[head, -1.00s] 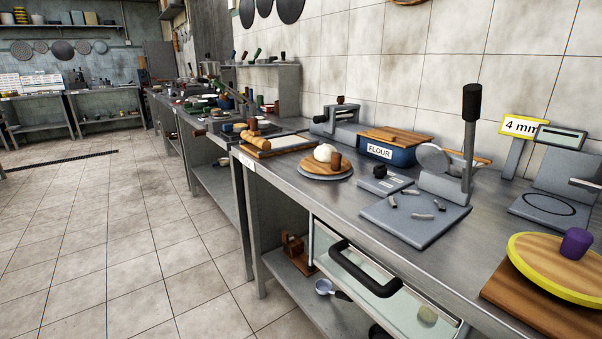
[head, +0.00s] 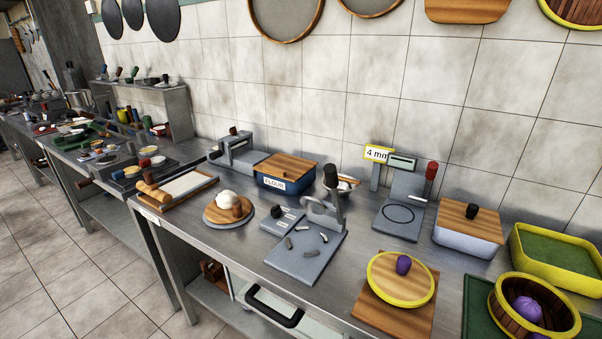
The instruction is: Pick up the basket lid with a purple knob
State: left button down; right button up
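The basket lid (head: 386,283) is a round wooden disc with a yellow rim and a purple knob (head: 404,265) on top. It lies flat on a square wooden board (head: 365,307) on the steel counter, right of centre at the front in the head view. A round wooden basket (head: 571,324) with yellow rims and a purple ball-like thing inside stands to its right on a green mat. Neither of my grippers shows in the head view.
Left of the lid is a grey plate press (head: 300,262) with small grey pieces. Behind stand a scale (head: 388,224) with a "4 mm" sign, a lidded white-grey box (head: 466,245) and a FLOUR box (head: 268,186). A green-filled yellow tray (head: 555,254) is at right. Bare counter (head: 342,270) lies between the press and board.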

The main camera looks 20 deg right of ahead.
aim_at(400, 280)
jog(key=z, duration=1.4)
